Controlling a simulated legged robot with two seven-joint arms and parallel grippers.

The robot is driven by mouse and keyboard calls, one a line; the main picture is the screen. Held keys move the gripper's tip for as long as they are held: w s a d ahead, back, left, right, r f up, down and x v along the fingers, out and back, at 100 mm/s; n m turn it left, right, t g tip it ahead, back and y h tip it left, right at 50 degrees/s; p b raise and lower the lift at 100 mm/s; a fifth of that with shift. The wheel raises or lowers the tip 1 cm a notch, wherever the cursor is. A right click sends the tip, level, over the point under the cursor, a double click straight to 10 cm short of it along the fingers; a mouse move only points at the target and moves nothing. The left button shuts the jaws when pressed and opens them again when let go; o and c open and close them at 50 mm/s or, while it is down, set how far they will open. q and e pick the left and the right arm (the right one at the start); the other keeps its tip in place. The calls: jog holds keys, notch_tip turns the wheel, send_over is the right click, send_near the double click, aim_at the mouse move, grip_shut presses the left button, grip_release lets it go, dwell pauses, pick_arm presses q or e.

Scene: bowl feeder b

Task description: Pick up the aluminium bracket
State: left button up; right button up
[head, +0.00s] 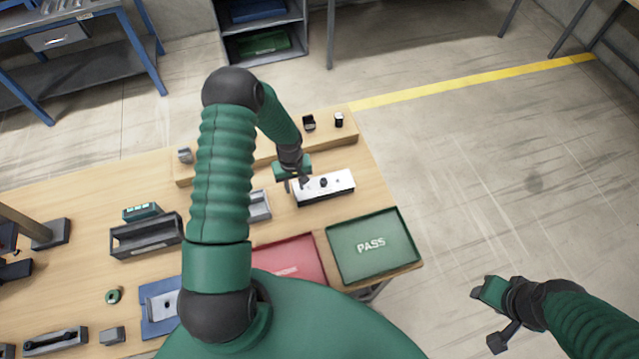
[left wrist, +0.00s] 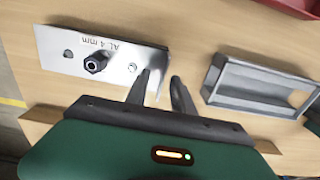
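The aluminium bracket (head: 338,183) is a pale metal plate near the right end of the wooden bench. In the left wrist view the bracket (left wrist: 60,48) is marked "AL 4 mm" and carries a dark nut-like stud. My left gripper (head: 296,184) is at the bracket's left end in the head view. In the left wrist view its two fingers (left wrist: 160,92) are apart, one over the plate's end and one just beyond it. I cannot tell whether they touch it. My right gripper (head: 482,292) hangs over the floor, away from the bench; its fingers are unclear.
A grey open fixture (head: 260,205) stands beside the bracket, also in the left wrist view (left wrist: 220,95). A green PASS tray (head: 345,270) and a red tray (head: 312,252) lie nearer me. A raised wooden strip (head: 325,130) with small parts runs behind.

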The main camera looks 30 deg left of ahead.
pick_arm(q)
jog(key=shift+d, duration=0.15)
jog(key=shift+c, duration=0.7)
jog(key=shift+d+r, duration=0.1)
jog(key=shift+r, duration=0.05)
grip_shut()
jog(key=shift+s+a, duration=0.2)
jog(key=shift+a, duration=0.3)
jog(key=shift+w+d, duration=0.15)
jog(key=shift+d, duration=0.1)
jog(key=shift+a, duration=0.1)
